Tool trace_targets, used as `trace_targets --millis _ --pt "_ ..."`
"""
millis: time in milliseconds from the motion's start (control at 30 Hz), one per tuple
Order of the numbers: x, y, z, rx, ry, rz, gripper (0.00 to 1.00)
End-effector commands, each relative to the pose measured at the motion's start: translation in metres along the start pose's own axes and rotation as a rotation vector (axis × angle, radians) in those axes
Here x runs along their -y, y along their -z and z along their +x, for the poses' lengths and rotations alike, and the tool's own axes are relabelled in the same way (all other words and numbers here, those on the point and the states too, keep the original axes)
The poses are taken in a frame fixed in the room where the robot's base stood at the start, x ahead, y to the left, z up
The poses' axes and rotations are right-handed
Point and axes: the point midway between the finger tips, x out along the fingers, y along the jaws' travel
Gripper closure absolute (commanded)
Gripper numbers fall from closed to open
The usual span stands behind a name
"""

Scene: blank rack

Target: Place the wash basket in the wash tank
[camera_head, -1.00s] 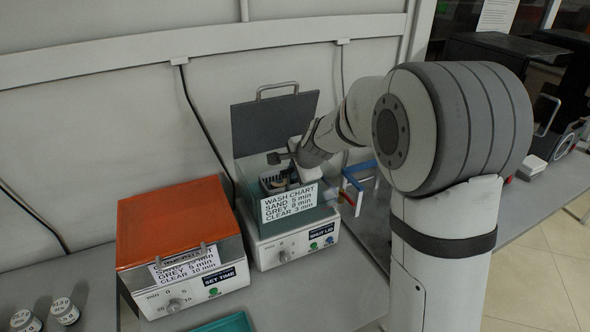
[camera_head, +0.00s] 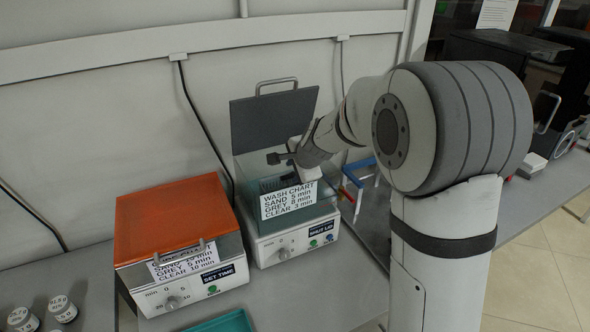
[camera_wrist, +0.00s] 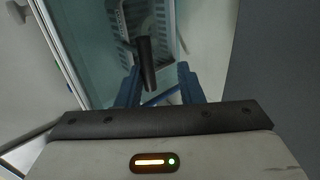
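The wash tank (camera_head: 262,206) is a clear-walled unit with a white control base and a wash chart on its front. Its grey lid (camera_head: 268,122) stands open at the back. My gripper (camera_head: 302,172) is over the tank's open top. In the wrist view my gripper (camera_wrist: 158,88) has its blue fingers spread apart. The black handle (camera_wrist: 147,62) of the wash basket lies between them, with a gap visible on the right. The grey slotted basket (camera_wrist: 133,20) is inside the tank in the wrist view. In the head view the chart and wall mostly hide it.
An orange-lidded unit (camera_head: 172,222) with a timer dial stands left of the tank. Two small labelled jars (camera_head: 62,309) are at the lower left. A teal tray (camera_head: 226,322) is at the front. A blue and red rack (camera_head: 356,184) stands right of the tank.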

Motion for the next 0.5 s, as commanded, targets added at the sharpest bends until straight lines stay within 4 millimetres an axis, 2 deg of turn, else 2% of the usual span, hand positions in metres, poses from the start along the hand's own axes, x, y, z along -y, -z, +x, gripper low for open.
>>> trace_targets --millis 267,367,500 --pt "0.004 0.000 -0.005 0.000 0.001 0.000 0.66" --pt "0.011 0.000 -0.014 0.000 0.001 -0.001 0.66" --pt "0.009 0.000 -0.041 -0.001 0.005 -0.001 0.66"
